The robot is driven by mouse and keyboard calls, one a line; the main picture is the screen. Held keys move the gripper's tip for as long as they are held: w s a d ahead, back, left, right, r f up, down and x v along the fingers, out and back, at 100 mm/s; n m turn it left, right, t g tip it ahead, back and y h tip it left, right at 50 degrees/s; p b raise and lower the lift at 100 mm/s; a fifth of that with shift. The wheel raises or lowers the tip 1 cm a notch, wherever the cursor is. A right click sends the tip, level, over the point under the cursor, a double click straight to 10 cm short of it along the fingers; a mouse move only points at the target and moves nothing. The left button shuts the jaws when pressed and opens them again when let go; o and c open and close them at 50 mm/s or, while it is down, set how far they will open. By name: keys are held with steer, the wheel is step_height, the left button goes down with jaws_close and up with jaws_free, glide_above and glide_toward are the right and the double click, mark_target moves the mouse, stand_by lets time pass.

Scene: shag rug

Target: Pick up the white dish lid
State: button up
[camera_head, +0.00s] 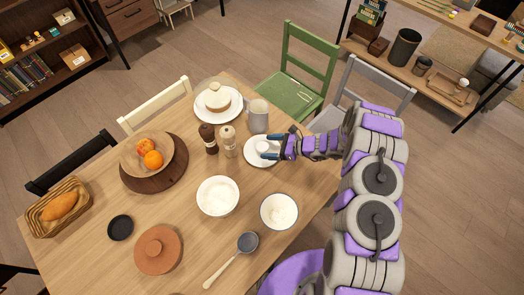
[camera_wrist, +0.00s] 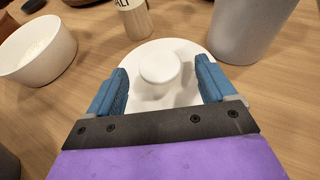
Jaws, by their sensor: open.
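The white dish lid (camera_head: 252,158) is a round white disc with a knob, lying flat on the wooden table near its right side. In the wrist view, its thick round knob (camera_wrist: 160,66) stands up between my blue fingers. My gripper (camera_head: 269,147) reaches in from the right over the lid. In the wrist view, my gripper (camera_wrist: 163,84) is open, with one finger on each side of the knob and visible gaps between. The near part of the lid is hidden behind my gripper.
A grey mug (camera_head: 258,116) stands close behind the lid. A salt shaker (camera_head: 228,141) and a dark pepper mill (camera_head: 208,138) stand to its left. White bowls (camera_head: 217,196) and (camera_head: 279,211) stand in front. A covered dish (camera_head: 217,97) stands farther back.

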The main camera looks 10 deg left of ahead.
steer(key=shift+a+f, duration=0.25)
steer(key=shift+a, duration=0.4)
steer(key=shift+d, duration=0.1)
steer(key=shift+d, duration=0.1)
steer(key=shift+d+r, duration=0.1)
steer(key=shift+c, duration=1.3)
steer(key=c, duration=1)
steer(key=shift+r, duration=0.1)
